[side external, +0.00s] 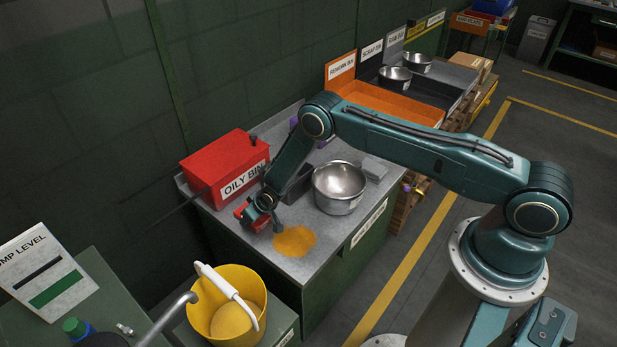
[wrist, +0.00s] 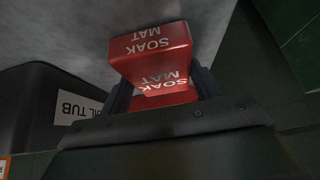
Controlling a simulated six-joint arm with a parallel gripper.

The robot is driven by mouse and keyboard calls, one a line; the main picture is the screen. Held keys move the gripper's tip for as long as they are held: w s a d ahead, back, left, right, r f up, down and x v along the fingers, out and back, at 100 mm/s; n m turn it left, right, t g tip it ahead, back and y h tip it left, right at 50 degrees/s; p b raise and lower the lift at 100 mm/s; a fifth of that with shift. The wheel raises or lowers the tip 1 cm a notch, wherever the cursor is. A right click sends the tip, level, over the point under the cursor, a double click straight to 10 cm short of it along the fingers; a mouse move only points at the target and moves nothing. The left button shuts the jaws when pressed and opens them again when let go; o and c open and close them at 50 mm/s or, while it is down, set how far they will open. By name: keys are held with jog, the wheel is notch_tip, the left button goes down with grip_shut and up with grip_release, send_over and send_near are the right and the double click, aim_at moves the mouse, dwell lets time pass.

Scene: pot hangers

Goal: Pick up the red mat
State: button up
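The red mat (wrist: 150,48) is a folded red block with white "SOAK MAT" lettering, upside down in the wrist view. My gripper (wrist: 165,88) has one finger on each side of its lower part, and both fingers look close against it. In the side view the red mat (side external: 243,211) shows beside my gripper (side external: 263,212), low over the left end of the grey bench. My wrist hides part of it there. I cannot tell whether the mat touches the bench top.
A red "OILY BIN" box (side external: 222,165) stands behind my gripper. A dark tub (side external: 299,184) and a metal bowl (side external: 340,187) stand to its right. An orange spill (side external: 295,240) lies in front. A yellow bucket (side external: 226,305) stands at the lower left.

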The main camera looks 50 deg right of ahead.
jog(key=shift+c, duration=1)
jog(key=shift+r, duration=0.1)
notch_tip(320, 180, up, 20)
dwell(0.5)
